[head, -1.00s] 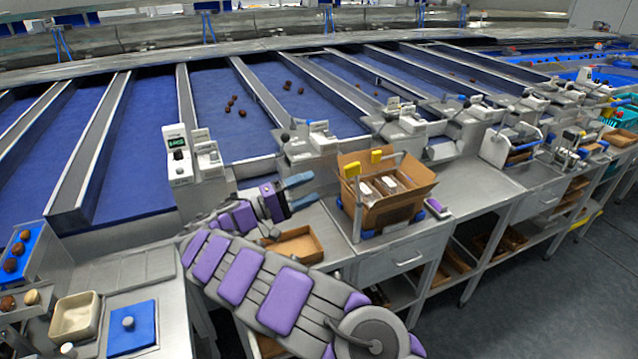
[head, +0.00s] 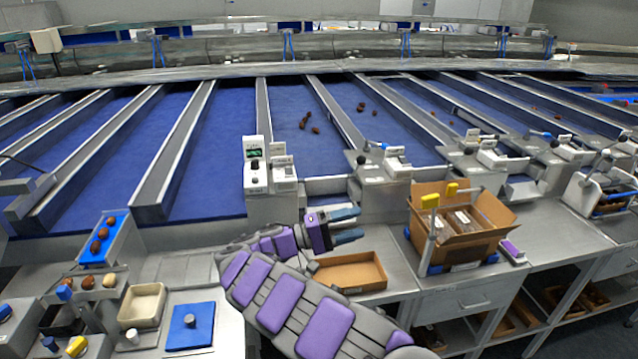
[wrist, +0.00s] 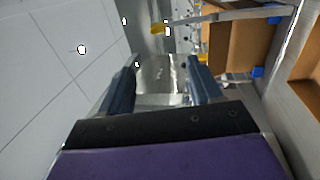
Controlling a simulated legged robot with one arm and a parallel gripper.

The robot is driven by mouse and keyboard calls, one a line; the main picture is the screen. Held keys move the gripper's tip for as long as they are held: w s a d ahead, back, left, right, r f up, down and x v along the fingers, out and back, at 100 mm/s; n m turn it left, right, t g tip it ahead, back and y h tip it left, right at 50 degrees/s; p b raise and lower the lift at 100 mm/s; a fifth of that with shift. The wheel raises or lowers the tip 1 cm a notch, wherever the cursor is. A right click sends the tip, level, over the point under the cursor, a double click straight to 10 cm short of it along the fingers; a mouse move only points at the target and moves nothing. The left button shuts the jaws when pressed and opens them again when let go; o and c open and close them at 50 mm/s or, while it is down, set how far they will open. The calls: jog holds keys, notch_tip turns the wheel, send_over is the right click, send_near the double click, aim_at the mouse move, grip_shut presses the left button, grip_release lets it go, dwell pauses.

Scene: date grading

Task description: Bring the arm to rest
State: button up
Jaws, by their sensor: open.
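My gripper (head: 346,224) is open and empty, with its two blue-grey fingers apart and pointing right. It is in the air over the near side of the metal bench, behind a shallow cardboard tray (head: 350,276) and left of the large open cardboard carton (head: 462,232). My arm, with purple pads, reaches up from the bottom of the head view. In the wrist view my fingers (wrist: 160,88) stand apart with nothing between them, and the carton (wrist: 240,42) is at the upper right.
Blue sorting lanes (head: 225,140) with a few dates run behind the bench. A white instrument (head: 257,165) stands behind my arm. A yellow-topped clamp (head: 430,202) stands at the carton.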

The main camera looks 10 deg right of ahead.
jog(key=s+d+r+m+g+y, duration=0.2)
jog(key=s+d+r+g+y, duration=0.1)
jog(key=s+d+r, duration=0.4)
jog(key=s+d+r+m+g+y, duration=0.1)
jog(key=s+d+r+g+y, duration=0.15)
jog(key=s+d, duration=0.45)
jog(key=s+a+f+y, duration=0.2)
jog(key=s+y, duration=0.3)
jog(key=s, duration=0.8)
jog(key=s+a+f+n+t+y, duration=0.1)
jog(key=s+a+f+t+y, duration=0.1)
jog(key=s+a+f+y, duration=0.3)
jog(key=s+a+f+n+t+y, duration=0.2)
jog(key=s+a+f+y, duration=0.2)
jog(key=s+a, duration=0.7)
jog(key=shift+s+a+f+y, duration=0.3)
jog(key=shift+a+f, duration=0.4)
jog(key=shift+a, duration=0.55)
jog(key=shift+w, duration=0.1)
